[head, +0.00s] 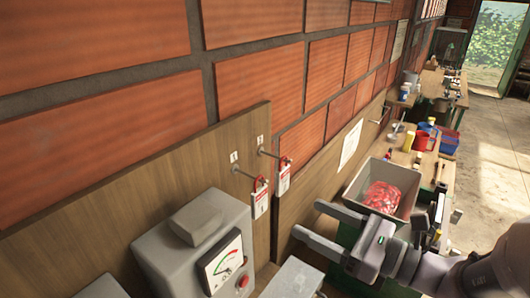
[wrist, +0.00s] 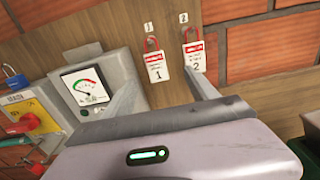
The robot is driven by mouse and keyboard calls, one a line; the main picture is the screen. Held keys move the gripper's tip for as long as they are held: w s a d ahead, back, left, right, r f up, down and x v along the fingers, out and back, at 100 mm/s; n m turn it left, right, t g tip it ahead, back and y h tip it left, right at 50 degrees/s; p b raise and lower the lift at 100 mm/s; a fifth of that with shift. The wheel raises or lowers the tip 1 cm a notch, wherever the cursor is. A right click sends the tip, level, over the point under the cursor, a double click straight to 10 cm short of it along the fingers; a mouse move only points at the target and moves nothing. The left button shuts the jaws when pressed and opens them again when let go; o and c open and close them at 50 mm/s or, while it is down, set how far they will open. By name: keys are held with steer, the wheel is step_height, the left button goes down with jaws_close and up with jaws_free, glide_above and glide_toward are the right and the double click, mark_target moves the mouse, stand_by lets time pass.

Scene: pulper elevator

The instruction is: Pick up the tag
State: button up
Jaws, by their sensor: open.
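Two red-and-white tags with red padlocks hang from hooks on a wooden board. Tag 1 (head: 261,204) is the left one and tag 2 (head: 284,180) the right one. In the wrist view, tag 1 (wrist: 156,68) and tag 2 (wrist: 196,57) show their numbers clearly. My gripper (head: 311,219) is open and empty, to the right of both tags in the head view and apart from them. In the wrist view my gripper (wrist: 162,78) points toward the board, with both tags beyond its fingers.
A grey meter box (head: 198,245) stands left of the tags. It also shows in the wrist view (wrist: 82,68), near a red switch on a yellow plate (wrist: 22,122). A cluttered bench lies beyond.

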glide_toward(260, 200)
steer(key=a, duration=0.2)
steer(key=x, duration=0.4)
steer(key=w+d+p+x, duration=0.1)
steer(key=x, duration=0.2)
steer(key=shift+w+a, duration=0.15)
steer(key=shift+a, duration=0.2)
steer(key=x, duration=0.5)
steer(key=shift+w+d+f+p, duration=0.25)
steer(key=shift+w+f+p, duration=0.05)
steer(key=shift+w+p, duration=0.1)
steer(key=shift+s, duration=0.3)
steer(key=shift+c, duration=0.2)
steer(key=shift+w, duration=0.1)
steer(key=c, duration=1.4)
steer(key=shift+r, duration=0.15)
